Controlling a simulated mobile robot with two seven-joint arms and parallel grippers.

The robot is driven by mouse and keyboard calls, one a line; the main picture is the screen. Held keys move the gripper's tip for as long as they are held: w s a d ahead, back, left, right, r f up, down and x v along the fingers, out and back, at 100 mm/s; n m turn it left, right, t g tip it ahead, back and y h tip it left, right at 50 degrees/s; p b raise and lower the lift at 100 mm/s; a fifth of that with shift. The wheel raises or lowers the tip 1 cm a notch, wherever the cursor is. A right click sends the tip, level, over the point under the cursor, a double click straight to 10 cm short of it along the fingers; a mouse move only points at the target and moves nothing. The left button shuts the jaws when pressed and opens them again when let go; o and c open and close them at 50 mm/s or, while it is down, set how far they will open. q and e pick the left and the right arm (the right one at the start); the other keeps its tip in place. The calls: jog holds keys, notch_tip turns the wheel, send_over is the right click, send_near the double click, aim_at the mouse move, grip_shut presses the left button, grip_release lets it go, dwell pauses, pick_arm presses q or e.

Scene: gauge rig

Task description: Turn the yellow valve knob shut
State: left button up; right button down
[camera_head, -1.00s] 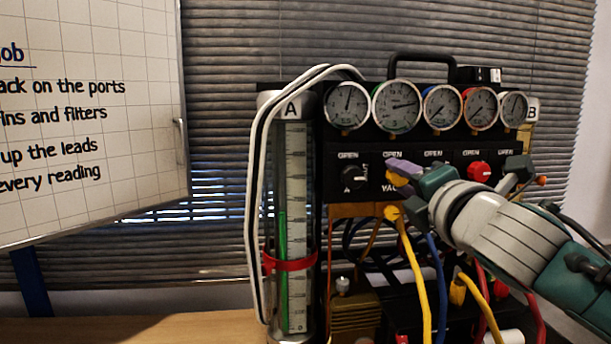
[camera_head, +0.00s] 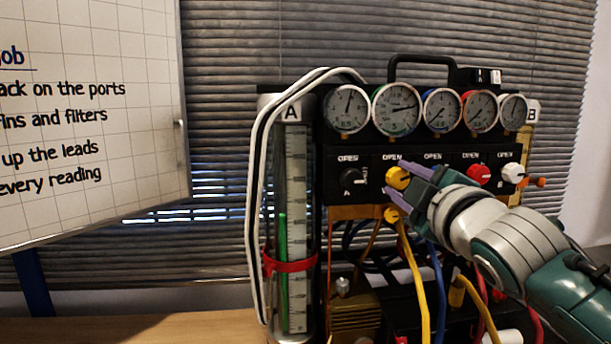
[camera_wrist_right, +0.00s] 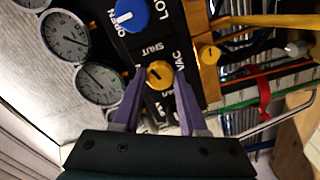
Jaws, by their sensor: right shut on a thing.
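The yellow valve knob (camera_head: 397,178) is second from the left in the knob row on the black panel. My right gripper (camera_head: 396,184) reaches it from the right, one purple finger above it and one below. In the right wrist view the yellow knob (camera_wrist_right: 159,74) sits between the tips of my right gripper (camera_wrist_right: 156,80), which is shut on it. A SHUT label shows beside the knob and VAC by one finger. I cannot read the knob's exact pointer angle. My left gripper is not in view.
Black (camera_head: 352,178), red (camera_head: 479,174) and white (camera_head: 512,173) knobs share the panel, and a blue knob (camera_wrist_right: 130,14) shows in the wrist view. Several gauges sit above. A yellow lead (camera_head: 416,270) hangs close below the gripper. Tube A (camera_head: 294,230) stands left.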

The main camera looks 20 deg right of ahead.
jog(key=shift+m+p, duration=0.3)
jog(key=shift+m, duration=1.7)
jog(key=shift+c, duration=2.2)
grip_release()
jog(key=b+v, duration=0.1)
jog(key=v, duration=0.9)
jog(key=shift+d, duration=0.1)
